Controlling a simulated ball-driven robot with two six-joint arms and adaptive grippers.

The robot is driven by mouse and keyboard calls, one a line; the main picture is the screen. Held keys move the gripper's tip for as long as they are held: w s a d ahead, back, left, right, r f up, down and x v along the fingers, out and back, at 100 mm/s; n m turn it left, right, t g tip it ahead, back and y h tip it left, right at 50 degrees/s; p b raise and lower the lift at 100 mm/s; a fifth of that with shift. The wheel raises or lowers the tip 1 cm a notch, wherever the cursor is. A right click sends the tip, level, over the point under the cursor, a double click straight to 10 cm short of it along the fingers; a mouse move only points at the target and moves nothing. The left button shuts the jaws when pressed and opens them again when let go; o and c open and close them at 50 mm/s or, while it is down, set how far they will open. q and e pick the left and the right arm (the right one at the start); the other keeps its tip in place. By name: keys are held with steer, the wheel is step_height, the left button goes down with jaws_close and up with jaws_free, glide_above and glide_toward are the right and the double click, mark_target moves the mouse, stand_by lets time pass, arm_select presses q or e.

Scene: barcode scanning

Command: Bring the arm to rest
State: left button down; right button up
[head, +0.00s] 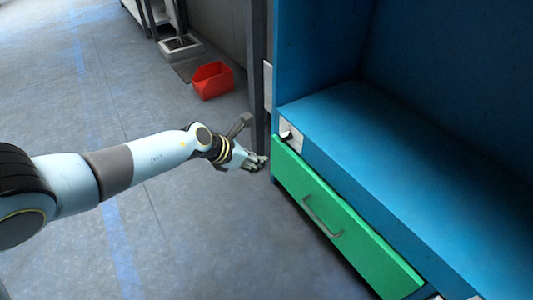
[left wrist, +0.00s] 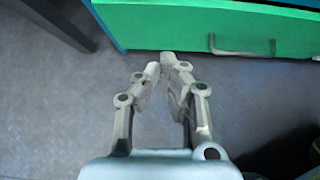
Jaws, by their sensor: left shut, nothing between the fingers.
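My left arm comes in from the left in the head view. Its gripper (head: 262,160) is beside the near left corner of the green drawer front, over the grey floor. In the left wrist view the gripper (left wrist: 161,62) has its fingertips together with nothing between them. The tips lie just below the lower edge of the green drawer (left wrist: 170,25) in the picture. I cannot tell whether they touch it. My right gripper is in neither view.
The blue cabinet (head: 360,130) with the green drawer (head: 330,210) and its handle (head: 322,218) fills the right side. A red bin (head: 212,80) sits on the floor behind the arm. The grey floor (head: 200,250) is clear in front.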

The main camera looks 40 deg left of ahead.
arm_select(q)
steer(key=p+v, duration=0.1)
steer(key=v, duration=0.1)
steer(key=shift+s+a+r, duration=0.1)
steer(key=shift+s+r, duration=0.05)
steer(key=shift+s, duration=0.25)
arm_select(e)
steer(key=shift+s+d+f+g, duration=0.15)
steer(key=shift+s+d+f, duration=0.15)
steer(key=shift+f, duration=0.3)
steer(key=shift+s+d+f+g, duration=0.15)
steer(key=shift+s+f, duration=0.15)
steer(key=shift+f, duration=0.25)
